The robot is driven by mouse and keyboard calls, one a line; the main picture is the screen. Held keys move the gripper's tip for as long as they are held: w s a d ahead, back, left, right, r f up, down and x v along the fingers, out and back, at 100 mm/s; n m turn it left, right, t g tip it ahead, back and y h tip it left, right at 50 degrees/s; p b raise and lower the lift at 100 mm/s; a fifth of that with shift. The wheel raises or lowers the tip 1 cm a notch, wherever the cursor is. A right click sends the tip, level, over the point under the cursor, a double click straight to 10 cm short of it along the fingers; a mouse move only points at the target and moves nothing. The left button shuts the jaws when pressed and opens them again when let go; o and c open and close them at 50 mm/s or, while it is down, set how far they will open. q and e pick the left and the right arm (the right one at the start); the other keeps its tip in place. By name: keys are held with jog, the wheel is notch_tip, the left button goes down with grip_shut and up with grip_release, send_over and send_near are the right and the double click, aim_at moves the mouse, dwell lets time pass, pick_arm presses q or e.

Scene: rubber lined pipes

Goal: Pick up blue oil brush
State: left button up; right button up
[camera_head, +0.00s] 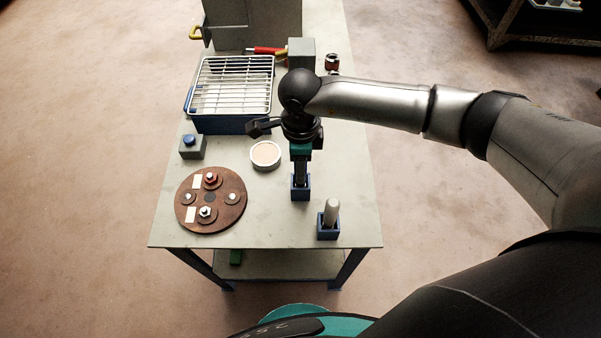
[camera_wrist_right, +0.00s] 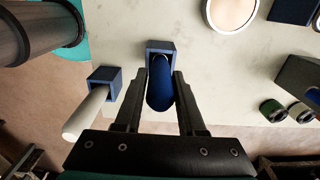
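The blue oil brush (camera_wrist_right: 160,88) stands in a small square blue holder (camera_wrist_right: 160,45) in the right wrist view. In the head view the holder (camera_head: 300,194) is near the table's front, and the brush is mostly hidden by my gripper. My right gripper (camera_head: 300,178) points down over it. In the right wrist view my right gripper (camera_wrist_right: 159,75) has one finger on each side of the brush, with small gaps showing, so it looks open around it. My left gripper is not in view.
A white-handled tool (camera_head: 331,212) stands in a second blue holder close by at the right. A round pale dish (camera_head: 265,155), a rusty disc (camera_head: 211,199) with bolts, a blue-button box (camera_head: 192,146) and a wire-rack tray (camera_head: 232,86) occupy the table (camera_head: 270,230).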

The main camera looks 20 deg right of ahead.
grip_shut()
dwell(0.3)
